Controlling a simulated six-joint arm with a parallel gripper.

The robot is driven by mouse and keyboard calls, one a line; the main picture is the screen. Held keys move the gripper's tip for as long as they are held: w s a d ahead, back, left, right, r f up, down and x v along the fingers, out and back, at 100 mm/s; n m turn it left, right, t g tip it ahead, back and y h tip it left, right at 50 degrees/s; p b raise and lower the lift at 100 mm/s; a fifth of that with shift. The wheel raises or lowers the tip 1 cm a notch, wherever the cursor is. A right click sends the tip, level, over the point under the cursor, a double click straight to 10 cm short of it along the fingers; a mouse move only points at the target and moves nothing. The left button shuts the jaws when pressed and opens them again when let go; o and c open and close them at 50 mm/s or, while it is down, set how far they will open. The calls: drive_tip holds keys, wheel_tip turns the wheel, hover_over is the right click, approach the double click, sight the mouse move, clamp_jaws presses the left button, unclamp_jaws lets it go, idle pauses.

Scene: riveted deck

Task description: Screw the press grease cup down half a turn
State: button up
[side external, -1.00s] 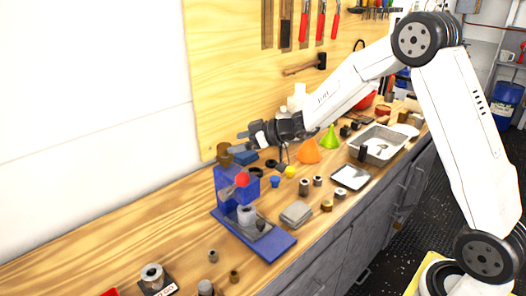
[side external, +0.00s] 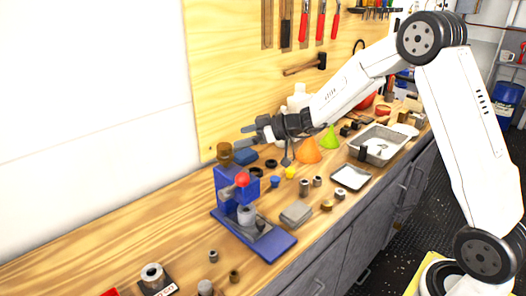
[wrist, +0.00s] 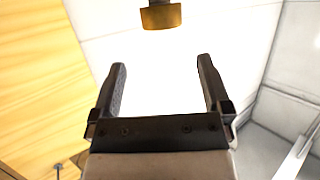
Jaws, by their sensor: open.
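The press (side external: 222,186) is a blue frame on a blue base plate, with a red ball knob on its side. Its grease cup (side external: 224,153) is a small brown-gold cup standing upright on top. My gripper (side external: 242,138) is open and empty, to the right of the cup and slightly higher in the side view, its fingers pointing toward it. In the wrist view the cup (wrist: 160,15) shows at the top edge, ahead of the gap between the fingertips (wrist: 161,64) and apart from both. Its upper part is cut off there.
Small cups and bushings stand around the press, with a grey block (side external: 296,213) to its right. Orange (side external: 308,151) and green (side external: 328,139) funnels stand beneath my forearm. A metal tray (side external: 381,145) lies farther right. Bare wood lies left of the press.

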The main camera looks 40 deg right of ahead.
sight(224, 146)
drive_tip(key=shift+w+d+f+n+g+y, duration=0.5)
drive_tip(key=shift+d+f+n+g+y, duration=0.15)
drive_tip(key=shift+n+g+y, duration=0.8)
drive_tip(key=shift+w+d+f+n+g+y, duration=0.55)
drive_tip(key=shift+n+g+y, duration=0.45)
drive_tip(key=shift+n+y, duration=0.45)
drive_tip(key=shift+w+d+f+n+g+y, duration=0.4)
drive_tip(key=shift+d+f+n+g+y, duration=0.35)
drive_tip(key=shift+n+g+y, duration=0.75)
drive_tip(key=shift+a+m+t, duration=0.15)
drive_tip(key=shift+m+t, duration=0.1)
drive_tip(key=shift+m, duration=0.05)
drive_tip(key=shift+x, duration=3.85)
drive_tip(key=shift+r, duration=0.1)
drive_tip(key=c, duration=1.3)
drive_tip(key=shift+m+t, duration=0.4)
drive_tip(key=shift+t, duration=0.2)
